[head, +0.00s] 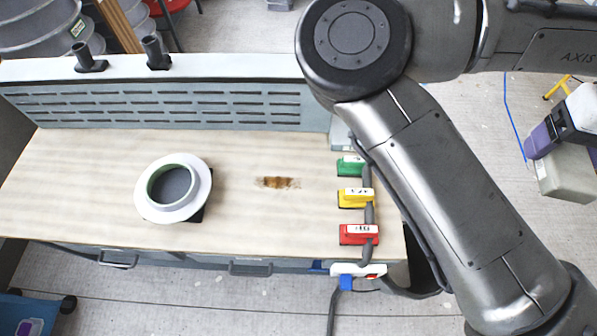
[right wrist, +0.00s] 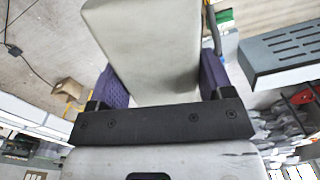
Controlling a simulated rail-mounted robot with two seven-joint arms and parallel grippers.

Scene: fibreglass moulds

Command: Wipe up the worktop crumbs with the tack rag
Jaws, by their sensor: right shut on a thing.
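Brown crumbs (head: 277,183) lie in a small patch on the bare middle of the pale wooden worktop (head: 90,160). My right gripper (head: 562,148) is off to the right of the worktop, above the floor. It is shut on a pale, blocky pad, which I take to be the tack rag (head: 568,180). In the right wrist view the rag (right wrist: 145,45) sits between the purple fingers of the right gripper (right wrist: 160,85). The rag is clear of the worktop and the crumbs. My left gripper is not in view.
A white ring with a green inner rim (head: 173,188) stands left of the crumbs. Green (head: 350,167), yellow (head: 355,199) and red (head: 358,234) labelled blocks line the worktop's right end. A slotted grey panel (head: 160,106) closes the back. The worktop around the crumbs is clear.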

